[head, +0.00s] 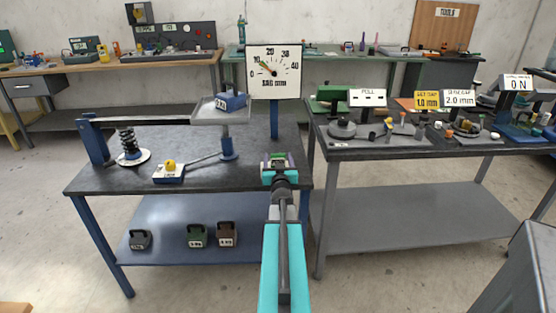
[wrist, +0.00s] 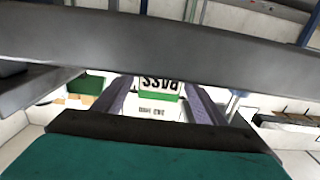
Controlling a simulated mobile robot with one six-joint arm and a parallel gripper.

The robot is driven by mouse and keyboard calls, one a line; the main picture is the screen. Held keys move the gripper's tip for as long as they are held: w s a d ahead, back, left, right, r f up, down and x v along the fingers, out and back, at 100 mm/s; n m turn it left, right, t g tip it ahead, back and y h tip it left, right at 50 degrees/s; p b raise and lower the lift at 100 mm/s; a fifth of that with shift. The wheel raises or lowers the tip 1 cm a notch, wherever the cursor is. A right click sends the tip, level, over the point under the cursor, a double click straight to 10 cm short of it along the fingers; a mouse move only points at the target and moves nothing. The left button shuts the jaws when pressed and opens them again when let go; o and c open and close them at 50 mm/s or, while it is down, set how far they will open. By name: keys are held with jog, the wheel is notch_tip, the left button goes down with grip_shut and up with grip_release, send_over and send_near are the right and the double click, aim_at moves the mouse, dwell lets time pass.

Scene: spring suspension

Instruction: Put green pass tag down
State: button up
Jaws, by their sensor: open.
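The green pass tag (wrist: 172,86) shows in the wrist view as a white plate with green edging and upside-down PASS lettering. It sits between the two finger pads of my gripper (wrist: 158,100), which are spread apart with a gap visible around the tag. In the head view my gripper (head: 277,160) is over the right end of the dark bench (head: 120,180), in front of the dial post. A small green patch shows between its fingers there. I cannot tell whether the tag touches the bench top.
The sag dial (head: 274,72) stands just behind my gripper. Left are a lever with a spring (head: 128,143), a blue-and-white block with a yellow knob (head: 169,172) and a raised tray (head: 220,110). Several weights (head: 197,235) sit on the lower shelf. A second bench (head: 400,152) stands right.

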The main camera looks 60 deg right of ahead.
aim_at(278, 158)
jog(key=shift+b+v, duration=0.3)
jog(key=shift+v, duration=2.7)
jog(key=shift+s+a+r+p, duration=0.1)
jog(key=shift+a+r+p, duration=0.15)
jog(key=shift+p, duration=0.45)
jog(key=p+v, duration=0.2)
jog(key=p, duration=0.4)
jog(key=shift+s+a+p, duration=0.25)
jog(key=shift+a+p, duration=0.05)
jog(key=p+v, duration=0.2)
jog(key=p, duration=0.3)
jog(key=shift+s+a+f, duration=0.1)
jog(key=shift+s+a, duration=0.05)
jog(key=shift+a, duration=0.1)
jog(key=shift+f, duration=0.1)
